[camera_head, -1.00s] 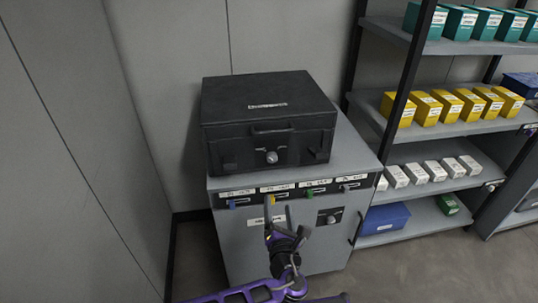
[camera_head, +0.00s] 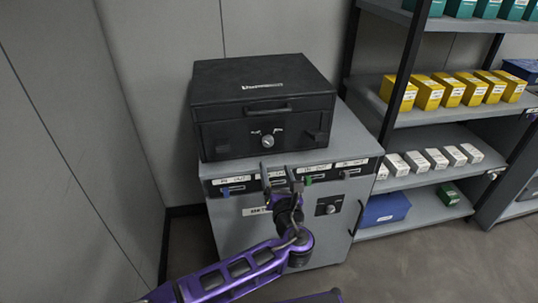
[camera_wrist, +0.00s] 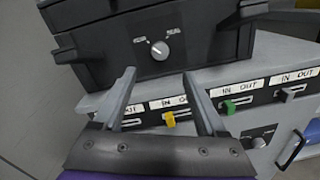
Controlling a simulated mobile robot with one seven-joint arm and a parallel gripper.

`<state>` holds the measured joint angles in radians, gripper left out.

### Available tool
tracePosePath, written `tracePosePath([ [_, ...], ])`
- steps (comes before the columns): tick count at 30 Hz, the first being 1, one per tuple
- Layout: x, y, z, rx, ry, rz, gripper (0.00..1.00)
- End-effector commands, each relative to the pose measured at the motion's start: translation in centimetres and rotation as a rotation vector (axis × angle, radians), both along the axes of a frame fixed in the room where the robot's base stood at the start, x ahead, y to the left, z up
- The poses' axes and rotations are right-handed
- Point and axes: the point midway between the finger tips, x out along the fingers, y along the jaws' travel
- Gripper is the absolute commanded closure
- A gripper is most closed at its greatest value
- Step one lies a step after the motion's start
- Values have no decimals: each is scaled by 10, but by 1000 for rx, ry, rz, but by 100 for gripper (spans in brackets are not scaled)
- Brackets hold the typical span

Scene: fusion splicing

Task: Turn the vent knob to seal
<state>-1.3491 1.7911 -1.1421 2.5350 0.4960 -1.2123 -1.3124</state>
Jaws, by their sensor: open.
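A black case (camera_head: 262,85) sits on top of the grey cabinet. The vent knob (camera_head: 267,142), small and pale grey, is on its front face. In the wrist view the knob (camera_wrist: 159,50) shows a white label on each side, the right one seeming to read SEAL; its exact pointing is too small to tell. My gripper (camera_head: 279,176) is open and empty, in front of the cabinet's top edge and just below the knob. In the wrist view its fingertips (camera_wrist: 158,76) stand apart on either side below the knob, not touching it.
A shelf (camera_head: 455,145) with boxes stands at the right. A bare wall (camera_head: 75,160) is at the left.

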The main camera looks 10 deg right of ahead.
Motion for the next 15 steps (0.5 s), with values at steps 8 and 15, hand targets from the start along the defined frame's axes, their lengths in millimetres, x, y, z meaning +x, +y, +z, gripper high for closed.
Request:
tracePosePath([
  [8, 62, -3, 1, 2, -1, 0, 26],
  [15, 102, -4, 0, 1, 0, 1, 26],
])
